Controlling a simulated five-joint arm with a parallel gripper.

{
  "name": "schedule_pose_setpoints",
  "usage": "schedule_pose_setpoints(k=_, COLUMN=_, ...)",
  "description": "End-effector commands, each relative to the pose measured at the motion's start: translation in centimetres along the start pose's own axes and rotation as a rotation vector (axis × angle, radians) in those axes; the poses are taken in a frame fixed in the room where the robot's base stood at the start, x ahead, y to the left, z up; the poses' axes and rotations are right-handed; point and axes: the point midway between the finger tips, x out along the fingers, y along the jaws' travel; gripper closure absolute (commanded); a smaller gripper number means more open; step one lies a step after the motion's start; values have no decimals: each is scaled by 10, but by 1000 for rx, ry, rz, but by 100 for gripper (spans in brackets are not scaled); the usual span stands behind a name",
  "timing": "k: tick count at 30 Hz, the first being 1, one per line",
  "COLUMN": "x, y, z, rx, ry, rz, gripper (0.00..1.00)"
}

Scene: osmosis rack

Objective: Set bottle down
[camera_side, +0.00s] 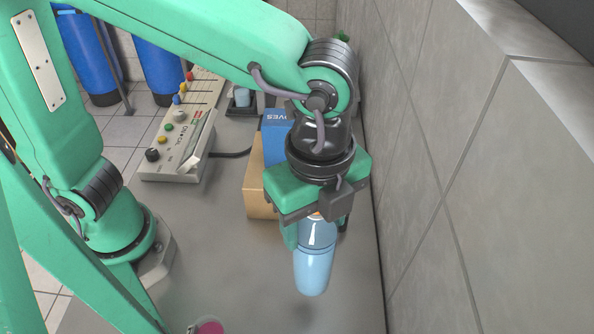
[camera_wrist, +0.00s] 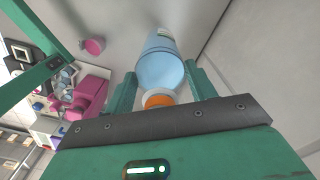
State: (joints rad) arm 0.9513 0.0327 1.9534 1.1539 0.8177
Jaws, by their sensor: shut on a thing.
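A light blue bottle (camera_side: 313,268) hangs below my gripper (camera_side: 316,232) in the side view, tilted slightly. My gripper is shut on the bottle near its upper part. In the wrist view the bottle (camera_wrist: 160,62) lies between the two green fingers of my gripper (camera_wrist: 163,80), with its orange cap (camera_wrist: 158,100) towards the palm. The grey bench top (camera_side: 230,270) is below it. I cannot tell for sure whether the bottle's base touches the bench; a faint shadow shows near it.
A cardboard box (camera_side: 258,190) and a blue box (camera_side: 275,128) stand behind my gripper. A control box with coloured knobs (camera_side: 180,145) is at the back left. A pink round item (camera_side: 209,327) is at the front edge. A tiled wall (camera_side: 450,180) bounds the right.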

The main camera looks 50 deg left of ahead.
Motion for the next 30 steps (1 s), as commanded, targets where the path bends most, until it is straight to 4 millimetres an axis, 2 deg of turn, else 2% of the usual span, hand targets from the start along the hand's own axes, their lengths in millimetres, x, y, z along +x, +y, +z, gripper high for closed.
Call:
schedule_pose_setpoints(k=8, x=29, y=0, z=0, rx=0, ry=-2, rz=2, gripper=99)
schedule_pose_setpoints(k=18, x=38, y=0, z=0, rx=0, ry=-1, rz=1, gripper=99)
schedule_pose_setpoints(k=30, x=74, y=0, z=0, rx=0, ry=0, rz=0, gripper=99)
